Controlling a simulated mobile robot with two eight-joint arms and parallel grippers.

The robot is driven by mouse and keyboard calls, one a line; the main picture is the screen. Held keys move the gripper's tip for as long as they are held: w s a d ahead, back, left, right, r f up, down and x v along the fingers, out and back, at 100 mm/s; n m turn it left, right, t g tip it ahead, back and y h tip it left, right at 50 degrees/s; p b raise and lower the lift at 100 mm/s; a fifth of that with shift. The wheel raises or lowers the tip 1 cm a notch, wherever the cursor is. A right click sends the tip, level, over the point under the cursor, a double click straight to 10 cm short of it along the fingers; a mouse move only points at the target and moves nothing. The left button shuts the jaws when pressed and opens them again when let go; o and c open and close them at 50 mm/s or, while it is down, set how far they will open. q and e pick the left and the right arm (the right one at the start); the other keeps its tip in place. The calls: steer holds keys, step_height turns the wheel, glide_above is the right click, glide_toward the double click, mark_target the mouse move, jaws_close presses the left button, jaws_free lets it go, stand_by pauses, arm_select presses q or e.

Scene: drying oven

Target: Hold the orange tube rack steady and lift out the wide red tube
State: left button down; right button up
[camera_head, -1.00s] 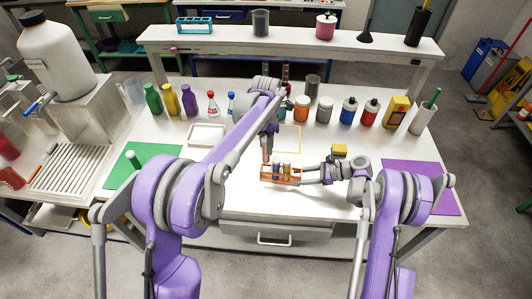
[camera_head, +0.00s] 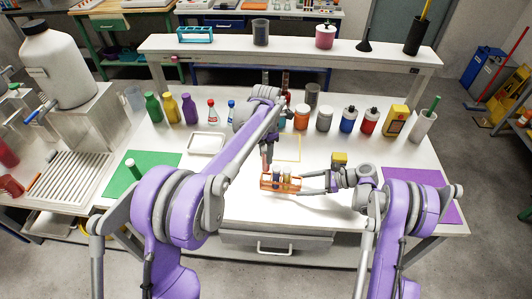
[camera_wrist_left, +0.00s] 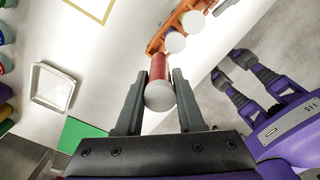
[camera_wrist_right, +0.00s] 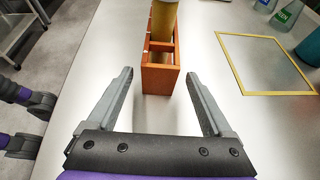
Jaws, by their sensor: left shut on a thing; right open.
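The orange tube rack (camera_head: 293,188) stands on the white bench and holds other tubes; its end shows in the right wrist view (camera_wrist_right: 158,82) and part of it in the left wrist view (camera_wrist_left: 158,43). My left gripper (camera_wrist_left: 160,84) is shut on the red tube (camera_wrist_left: 158,67), gripping it close below its white cap at the rack's left end. Whether the tube's lower end is inside the rack cannot be told. My right gripper (camera_wrist_right: 160,75) is open at the rack's right end, its fingertips on either side with visible gaps.
A yellow tube (camera_wrist_right: 163,20) stands in the rack. A yellow outlined square (camera_head: 288,148) lies behind the rack, with a row of bottles (camera_head: 302,118) farther back. A white tray (camera_head: 207,145) and green mat (camera_head: 160,162) are left; a purple mat (camera_head: 425,190) is right.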

arm_select(q)
steer(key=shift+s+f, duration=0.35)
steer(key=shift+f, duration=0.2)
arm_select(e)
steer(key=shift+v, duration=3.65)
steer(key=shift+s+f, duration=0.1)
steer(key=shift+s, duration=0.05)
